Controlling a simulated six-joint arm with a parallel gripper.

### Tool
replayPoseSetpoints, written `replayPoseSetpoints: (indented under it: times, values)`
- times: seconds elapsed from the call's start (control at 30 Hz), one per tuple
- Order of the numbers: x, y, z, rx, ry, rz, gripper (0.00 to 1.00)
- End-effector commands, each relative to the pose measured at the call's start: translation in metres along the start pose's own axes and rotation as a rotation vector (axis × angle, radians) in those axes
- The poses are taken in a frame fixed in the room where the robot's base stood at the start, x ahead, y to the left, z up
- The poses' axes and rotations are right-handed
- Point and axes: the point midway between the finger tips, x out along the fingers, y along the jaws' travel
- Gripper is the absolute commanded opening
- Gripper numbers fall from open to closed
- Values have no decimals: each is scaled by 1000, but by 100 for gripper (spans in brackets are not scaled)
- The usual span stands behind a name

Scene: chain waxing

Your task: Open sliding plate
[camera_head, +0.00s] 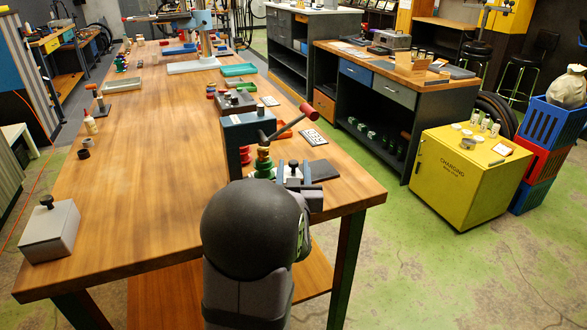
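No part is clearly recognisable as the sliding plate. A grey fixture with a black knob (293,172) stands near the table's right front corner, partly hidden behind my dark rounded arm link (250,225). Beside it is a dark blue-grey machine block (243,132) with a red-handled lever (308,111) sticking out to the right. A grey box with a black knob on its top (50,232) sits at the table's left front corner. Another dark box with a knob (234,101) is behind the machine block.
The wooden table (150,160) has a wide clear middle and left side. A green and red stacked part (263,164) stands close to the fixture. A dark pad (322,171) lies to its right. Small bottles and trays line the far part. A yellow charging cabinet (465,180) stands apart at right.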

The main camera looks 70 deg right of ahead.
Motion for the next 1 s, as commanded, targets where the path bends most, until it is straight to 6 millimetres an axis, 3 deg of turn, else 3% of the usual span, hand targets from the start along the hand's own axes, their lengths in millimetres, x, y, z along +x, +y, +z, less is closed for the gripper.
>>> replayPoseSetpoints:
  times: [0.1,0.27,0.3,0.53,0.8,1.0]
  values:
    - [0,0,0,0,0,0,39]
    - [0,0,0,0,0,0,3]
    - [0,0,0,0,0,0,0]
    - [3,9,1,2,1,3,0]
    - [28,69,0,0,3,6,0]
    - [38,93,-1,1,2,2,0]
